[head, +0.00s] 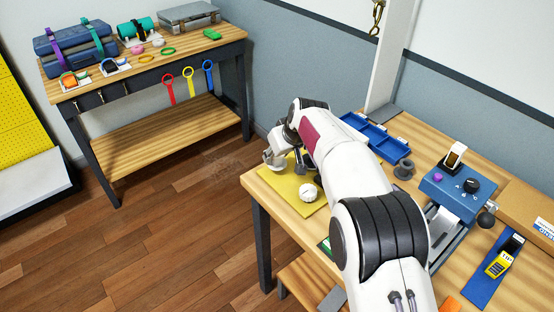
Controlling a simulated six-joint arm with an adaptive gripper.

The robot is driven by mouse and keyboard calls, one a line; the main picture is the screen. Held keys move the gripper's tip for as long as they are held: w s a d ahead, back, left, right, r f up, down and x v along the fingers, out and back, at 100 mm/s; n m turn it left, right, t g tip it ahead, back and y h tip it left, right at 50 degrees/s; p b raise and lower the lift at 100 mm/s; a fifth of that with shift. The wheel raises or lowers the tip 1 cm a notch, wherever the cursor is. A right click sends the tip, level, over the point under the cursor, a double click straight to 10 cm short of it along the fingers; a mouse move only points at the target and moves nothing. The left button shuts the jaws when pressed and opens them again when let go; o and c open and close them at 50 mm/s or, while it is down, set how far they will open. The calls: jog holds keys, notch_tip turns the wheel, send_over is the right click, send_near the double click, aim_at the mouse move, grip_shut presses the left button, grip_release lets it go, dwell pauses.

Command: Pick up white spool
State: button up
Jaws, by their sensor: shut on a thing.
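The white spool (308,193) is a small, pale, rounded thing over the yellow mat (283,188) at the near left corner of the workbench. My gripper (305,172) is at the mat, with its dark fingers just above and against the spool as seen here. It is shut on the spool. My arm partly covers the fingers, so the exact grip is hard to see. I cannot tell whether the spool touches the mat or is slightly above it.
A blue divided tray (375,138) and a small grey part (404,170) lie behind my arm. A blue device with a knob (450,192) stands at right. A second bench (150,65) with straps and cases is at back left. Open floor lies between.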

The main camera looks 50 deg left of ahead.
notch_tip(320, 180, up, 7)
dwell(0.4)
dwell(0.4)
